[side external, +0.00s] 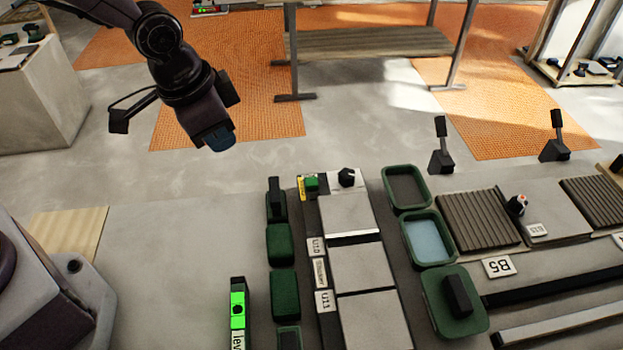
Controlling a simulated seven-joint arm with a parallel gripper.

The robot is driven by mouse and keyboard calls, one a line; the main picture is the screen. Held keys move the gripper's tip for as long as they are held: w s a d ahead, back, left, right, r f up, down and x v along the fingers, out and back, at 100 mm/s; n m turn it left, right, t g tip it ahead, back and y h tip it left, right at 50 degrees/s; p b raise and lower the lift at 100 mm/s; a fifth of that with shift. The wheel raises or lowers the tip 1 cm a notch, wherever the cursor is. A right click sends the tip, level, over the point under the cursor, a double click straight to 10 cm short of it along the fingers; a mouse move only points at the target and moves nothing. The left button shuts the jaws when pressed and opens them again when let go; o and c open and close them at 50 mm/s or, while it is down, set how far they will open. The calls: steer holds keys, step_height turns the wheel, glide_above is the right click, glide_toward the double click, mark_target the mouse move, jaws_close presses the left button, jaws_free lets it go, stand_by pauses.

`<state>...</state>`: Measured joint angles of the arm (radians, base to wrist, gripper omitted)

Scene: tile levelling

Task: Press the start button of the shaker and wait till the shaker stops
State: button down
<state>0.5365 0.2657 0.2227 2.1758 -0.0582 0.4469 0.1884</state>
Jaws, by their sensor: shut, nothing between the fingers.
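The shaker, by its label (320,273), is a long dark-framed unit holding a row of pale grey square tiles (357,267). At its far end sit a small green button (311,184) with a yellow tag and a black knob (347,177) on a white plate. I cannot read the tag, nor tell whether the shaker is moving. My gripper (217,139) is shut and empty, up in the air to the left of and beyond the green button, clear of it. Its fingertips point down.
Dark green blocks (281,244) line the shaker's left side, with a bright green level (238,310) further left. Green trays (424,238) and ribbed panels (479,220) lie to the right. Two black levers (442,148) (555,140) stand upright behind. Bare grey surface lies below my gripper.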

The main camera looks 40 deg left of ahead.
steer(key=w+d+f+m+t, duration=0.3)
steer(key=w+d+f, duration=0.2)
steer(key=w+f, duration=0.3)
step_height(320, 180, up, 3)
steer(key=m+t, duration=0.2)
steer(key=t, duration=0.1)
glide_above(312, 183)
steer(key=shift+d+r+h, duration=0.1)
steer(key=shift+r+h, duration=0.1)
steer(key=shift+h, duration=0.2)
steer(key=shift+f, duration=0.1)
steer(key=shift+f, duration=4.35)
steer(key=shift+f, duration=0.4)
